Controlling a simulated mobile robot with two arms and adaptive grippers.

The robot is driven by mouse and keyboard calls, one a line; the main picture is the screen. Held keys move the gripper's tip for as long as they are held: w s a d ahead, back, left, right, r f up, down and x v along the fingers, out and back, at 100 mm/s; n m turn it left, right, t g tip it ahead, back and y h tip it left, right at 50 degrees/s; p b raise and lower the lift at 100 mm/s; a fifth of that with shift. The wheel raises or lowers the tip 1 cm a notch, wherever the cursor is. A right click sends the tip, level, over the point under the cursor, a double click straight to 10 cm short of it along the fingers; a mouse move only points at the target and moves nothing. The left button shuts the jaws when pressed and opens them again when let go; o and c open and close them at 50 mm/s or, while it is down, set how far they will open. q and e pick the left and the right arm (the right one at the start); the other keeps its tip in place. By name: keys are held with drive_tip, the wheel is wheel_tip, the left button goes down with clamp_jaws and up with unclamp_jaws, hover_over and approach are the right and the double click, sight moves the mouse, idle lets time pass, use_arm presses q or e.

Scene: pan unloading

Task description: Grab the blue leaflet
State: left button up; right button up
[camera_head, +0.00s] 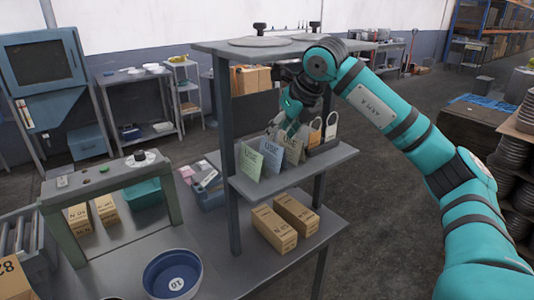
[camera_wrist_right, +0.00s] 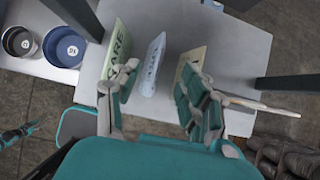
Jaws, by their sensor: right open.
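The blue leaflet (camera_wrist_right: 152,64) stands upright on the shelf, second from the left in the row. In the head view the leaflet (camera_head: 270,156) is partly covered by its neighbour and my fingers. My right gripper (camera_head: 285,128) is open just above the row. In the wrist view the right gripper's fingers (camera_wrist_right: 158,80) are spread to either side of the blue leaflet's near end, with a gap on both sides. A green leaflet (camera_wrist_right: 115,45) stands on the left, partly behind one finger. A yellowish leaflet (camera_wrist_right: 193,58) stands on the right, close to the other finger.
The grey shelf (camera_head: 262,190) carries the leaflets and, to their right, paper bags (camera_head: 331,130). Shelf posts (camera_head: 235,225) flank it and a top board (camera_head: 290,47) lies above. Cardboard boxes (camera_head: 274,228) and a blue bowl (camera_head: 171,285) stand on the table below.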

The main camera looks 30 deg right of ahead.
sight(273, 143)
drive_tip(key=shift+p+x, duration=1.1)
drive_tip(key=shift+p, duration=0.1)
drive_tip(key=x, duration=0.2)
drive_tip(key=shift+w+a+f+p, duration=0.15)
drive_tip(key=shift+a+f+p, duration=0.1)
drive_tip(key=shift+f+p, duration=0.1)
drive_tip(key=shift+w+f, duration=0.2)
drive_tip(key=shift+f, duration=0.05)
drive_tip(key=shift+s, duration=0.2)
drive_tip(key=c, duration=0.8)
use_arm(q)
drive_tip(key=r, duration=0.1)
drive_tip(key=s+r, duration=0.1)
drive_tip(key=r, duration=0.1)
drive_tip(key=shift+r, duration=0.1)
use_arm(e)
clamp_jaws()
